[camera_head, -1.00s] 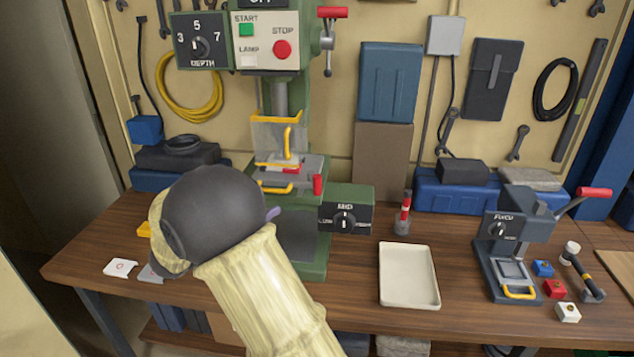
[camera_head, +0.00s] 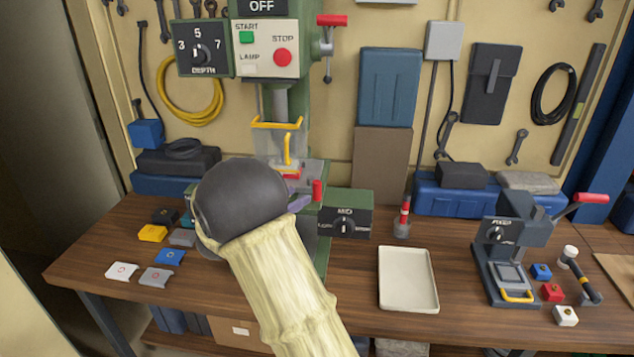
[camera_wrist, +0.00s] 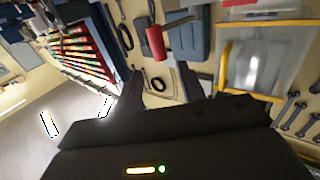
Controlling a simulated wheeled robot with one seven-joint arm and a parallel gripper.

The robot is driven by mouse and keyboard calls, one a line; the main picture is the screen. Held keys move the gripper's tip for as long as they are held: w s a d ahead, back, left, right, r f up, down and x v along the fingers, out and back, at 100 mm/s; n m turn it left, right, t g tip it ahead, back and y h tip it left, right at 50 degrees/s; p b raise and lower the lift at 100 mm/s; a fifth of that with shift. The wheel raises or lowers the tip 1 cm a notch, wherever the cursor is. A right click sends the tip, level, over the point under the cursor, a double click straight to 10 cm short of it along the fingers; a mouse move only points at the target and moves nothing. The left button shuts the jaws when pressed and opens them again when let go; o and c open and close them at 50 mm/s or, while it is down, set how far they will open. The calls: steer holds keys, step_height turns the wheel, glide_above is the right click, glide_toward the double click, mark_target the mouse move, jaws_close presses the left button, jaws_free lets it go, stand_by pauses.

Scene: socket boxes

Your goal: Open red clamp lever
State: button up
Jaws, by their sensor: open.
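The red clamp lever (camera_head: 317,190) stands upright at the right side of the vise on the green drill press. In the wrist view a red cylindrical grip (camera_wrist: 155,42), which looks like this lever, shows ahead of the space between my fingers. My gripper (camera_wrist: 157,82) is open with nothing between its fingers. In the head view only a purple-grey finger part (camera_head: 299,203) shows, just left of and below the lever; my dark wrist hides the rest and much of the vise. I cannot tell the exact gap to the lever.
The black MID dial box (camera_head: 347,214) is right of the lever. A white tray (camera_head: 407,278) and several coloured plates (camera_head: 122,271) lie on the bench.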

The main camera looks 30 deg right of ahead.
mark_target(314, 186)
steer(key=p+x, duration=0.1)
steer(key=x, duration=0.7)
steer(key=shift+d, duration=0.2)
jaws_close()
